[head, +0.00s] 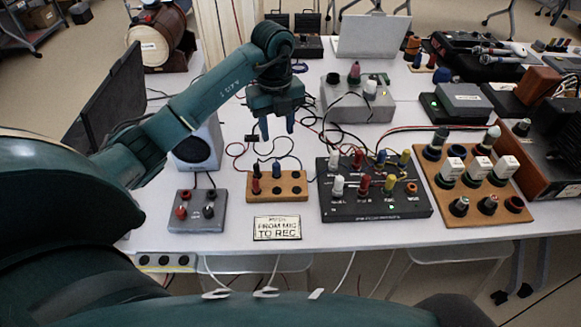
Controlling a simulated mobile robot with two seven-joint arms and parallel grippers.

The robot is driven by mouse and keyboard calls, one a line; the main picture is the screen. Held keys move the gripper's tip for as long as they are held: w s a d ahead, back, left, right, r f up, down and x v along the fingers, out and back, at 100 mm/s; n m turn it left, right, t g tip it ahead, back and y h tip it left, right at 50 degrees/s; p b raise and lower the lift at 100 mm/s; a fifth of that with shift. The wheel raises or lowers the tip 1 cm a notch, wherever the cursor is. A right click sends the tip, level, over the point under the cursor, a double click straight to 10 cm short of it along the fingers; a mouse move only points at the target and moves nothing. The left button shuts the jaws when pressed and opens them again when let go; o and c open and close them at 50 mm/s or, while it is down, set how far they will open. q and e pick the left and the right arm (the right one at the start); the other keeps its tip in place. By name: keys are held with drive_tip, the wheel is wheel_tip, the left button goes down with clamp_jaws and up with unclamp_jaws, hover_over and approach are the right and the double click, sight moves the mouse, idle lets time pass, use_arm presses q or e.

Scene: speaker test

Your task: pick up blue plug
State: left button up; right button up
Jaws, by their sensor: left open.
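A small wooden block (292,187) with sockets stands near the table's front. A dark blue plug (276,169) stands upright in it, beside a red plug (256,170). Another blue plug (381,157) stands in the black panel (345,207) to the right, among white, red and yellow ones. My left gripper (277,130) points down above and behind the wooden block. Its two dark blue fingers are apart with nothing visible between them. My right gripper is not in view.
A grey box with red and black knobs (197,212) and a white speaker (199,146) are left of the block. A label sign (277,228) lies in front. Cables run behind the block. A wooden board of knobs (470,205) stands at right.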

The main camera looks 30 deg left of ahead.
sight(276, 164)
use_arm(q)
drive_tip(key=f, duration=1.3)
drive_tip(key=shift+s+a+p, duration=0.2)
drive_tip(key=shift+a+p, duration=0.05)
drive_tip(key=shift+p, duration=0.15)
drive_tip(key=shift+c, duration=0.2)
drive_tip(key=shift+r, duration=0.1)
clamp_jaws()
